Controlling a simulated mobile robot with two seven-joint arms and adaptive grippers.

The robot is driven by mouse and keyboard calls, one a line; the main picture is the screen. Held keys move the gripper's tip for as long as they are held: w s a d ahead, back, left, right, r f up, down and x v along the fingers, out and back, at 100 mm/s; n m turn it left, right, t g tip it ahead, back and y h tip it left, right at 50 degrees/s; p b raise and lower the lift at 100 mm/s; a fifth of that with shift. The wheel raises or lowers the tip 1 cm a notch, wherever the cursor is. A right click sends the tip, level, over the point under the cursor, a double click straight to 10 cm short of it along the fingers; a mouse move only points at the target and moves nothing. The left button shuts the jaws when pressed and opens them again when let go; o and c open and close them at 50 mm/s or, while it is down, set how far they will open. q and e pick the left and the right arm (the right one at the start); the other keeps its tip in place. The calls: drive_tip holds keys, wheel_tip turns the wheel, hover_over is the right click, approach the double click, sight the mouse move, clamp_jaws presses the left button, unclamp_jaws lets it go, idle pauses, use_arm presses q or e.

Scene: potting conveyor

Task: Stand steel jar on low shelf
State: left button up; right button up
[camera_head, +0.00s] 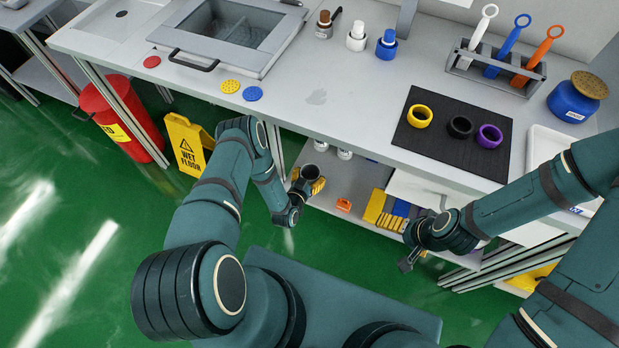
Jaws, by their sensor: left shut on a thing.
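A steel jar (308,172) with a dark round mouth shows at the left gripper, just in front of the low shelf's left end. My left gripper (305,187) is shut on the jar and holds it roughly upright; the gripper hides its lower part. The low shelf (367,188) is the grey board under the workbench. I cannot tell whether the jar touches it. My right gripper (408,262) points down in front of the shelf's right part; its fingers are too small to read.
White-topped bottles (344,154) stand at the shelf's back. An orange item (343,205) and yellow and blue blocks (386,209) lie on it. The workbench (330,110) overhangs the shelf. A wet-floor sign (186,145) and red bin (122,119) stand left.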

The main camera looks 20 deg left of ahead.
use_arm(q)
drive_tip(key=shift+f, duration=0.1)
drive_tip(key=o, duration=1.3)
drive_tip(key=shift+s, duration=0.1)
drive_tip(key=p+v, duration=0.3)
drive_tip(key=v, duration=0.9)
drive_tip(key=w+d+r+g+h, duration=0.1)
drive_tip(key=w+d+r+g, duration=0.1)
drive_tip(key=w+r+g, duration=0.25)
drive_tip(key=s+d+r+g, duration=0.2)
drive_tip(key=s+d+r, duration=0.1)
drive_tip(key=s+r, duration=0.1)
drive_tip(key=s+d+r+n+g+h, duration=0.1)
drive_tip(key=s+d+r+g, duration=0.2)
drive_tip(key=r, duration=0.4)
drive_tip(key=s+d+r+n+g+h, duration=0.1)
drive_tip(key=s+d+r+g, duration=0.2)
drive_tip(key=r, duration=0.3)
drive_tip(key=shift+s+d+r+g, duration=0.15)
drive_tip(key=shift+s+d+g, duration=0.15)
drive_tip(key=shift+s, duration=0.5)
